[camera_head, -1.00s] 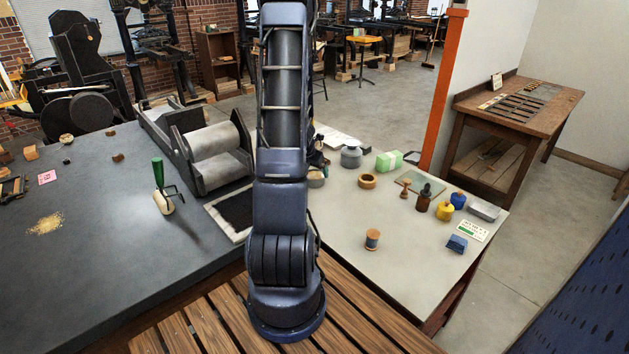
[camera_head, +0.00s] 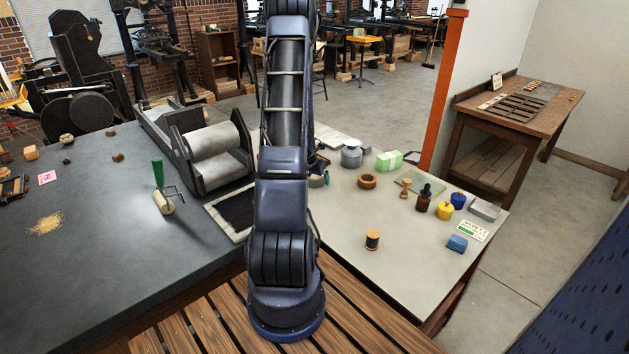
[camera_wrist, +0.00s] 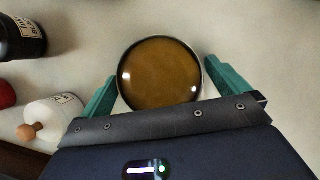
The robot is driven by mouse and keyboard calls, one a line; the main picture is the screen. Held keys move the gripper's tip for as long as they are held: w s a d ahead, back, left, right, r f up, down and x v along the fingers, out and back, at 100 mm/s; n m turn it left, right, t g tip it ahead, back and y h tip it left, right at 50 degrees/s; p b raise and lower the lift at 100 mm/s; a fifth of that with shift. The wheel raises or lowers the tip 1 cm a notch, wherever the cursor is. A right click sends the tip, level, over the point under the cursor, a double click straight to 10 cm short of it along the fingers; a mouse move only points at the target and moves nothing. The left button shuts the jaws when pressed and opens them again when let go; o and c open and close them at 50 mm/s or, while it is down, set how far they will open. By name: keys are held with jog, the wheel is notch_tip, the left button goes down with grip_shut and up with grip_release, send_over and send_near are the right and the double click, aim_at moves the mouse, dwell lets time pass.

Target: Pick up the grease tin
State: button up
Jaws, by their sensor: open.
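The grease tin looks to be the round, dark-rimmed tin with a glossy amber-brown top (camera_wrist: 160,75) in the wrist view. My gripper (camera_wrist: 161,70) is open, with one green finger on each side of the tin. The gap on the right looks a little wider than on the left, where the finger is close to the rim. I cannot tell whether either finger touches it. In the head view my arm hides most of my gripper, and a small round tin (camera_head: 317,181) shows only partly beside the arm.
In the wrist view a dark labelled bottle (camera_wrist: 22,40) and a white bottle with a wooden stopper (camera_wrist: 55,112) lie left of the gripper. In the head view a grey lidded pot (camera_head: 351,156) and a wooden ring (camera_head: 367,181) stand nearby.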

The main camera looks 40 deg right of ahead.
jog(key=c, duration=1.2)
jog(key=shift+o, duration=0.2)
jog(key=shift+r, duration=0.1)
